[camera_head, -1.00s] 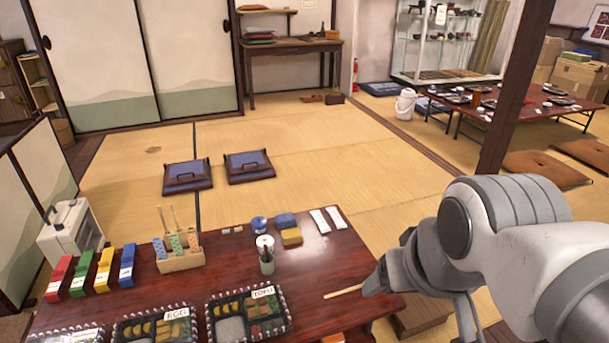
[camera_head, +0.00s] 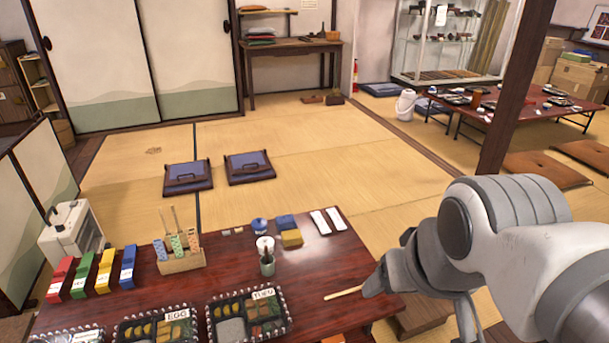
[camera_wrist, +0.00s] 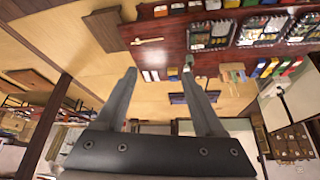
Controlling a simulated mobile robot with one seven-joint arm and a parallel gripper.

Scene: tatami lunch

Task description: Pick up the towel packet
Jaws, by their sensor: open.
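Two white towel packets (camera_head: 328,221) lie side by side, flat, near the far right corner of the dark red low table (camera_head: 335,263). In the wrist view the packets (camera_wrist: 151,75) are small and pale, at the table edge, between my fingertips in the picture but well beyond them. My gripper (camera_wrist: 158,74) is open and empty, its two fingers spread wide.
Blue and yellow blocks (camera_head: 291,238) and a cup with dark sticks (camera_head: 266,263) stand left of the packets. A wooden spoon (camera_head: 343,293) lies near my arm. Lunch boxes (camera_head: 248,314) line the near side. A dark post (camera_head: 515,90) rises behind my arm.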

